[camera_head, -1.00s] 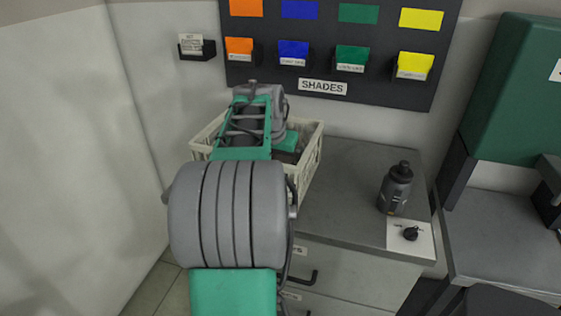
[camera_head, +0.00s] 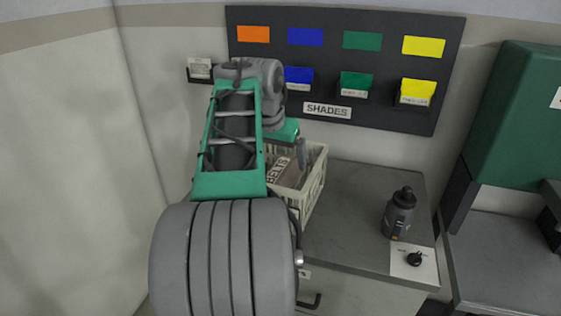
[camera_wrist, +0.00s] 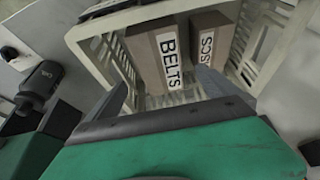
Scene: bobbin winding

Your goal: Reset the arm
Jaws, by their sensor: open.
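My gripper (camera_wrist: 165,110) is open, with its two fingers apart in the wrist view. It hangs over the near side of a cream slatted crate (camera_wrist: 85,30). Inside the crate stand a brown box labelled BELTS (camera_wrist: 148,60) and another box whose label ends in SCS (camera_wrist: 205,50). I see nothing between the fingers. In the head view my arm covers the left part of the crate (camera_head: 318,178), and the BELTS box (camera_head: 277,172) shows beside it. A finger of my gripper (camera_head: 301,152) shows above the crate.
The crate stands on a grey cabinet top (camera_head: 345,215). A dark bottle (camera_head: 398,214) and a black knob on a white plate (camera_head: 414,259) are at its right. A SHADES board (camera_head: 380,115) with coloured cards hangs behind. A green machine (camera_head: 515,120) stands at right.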

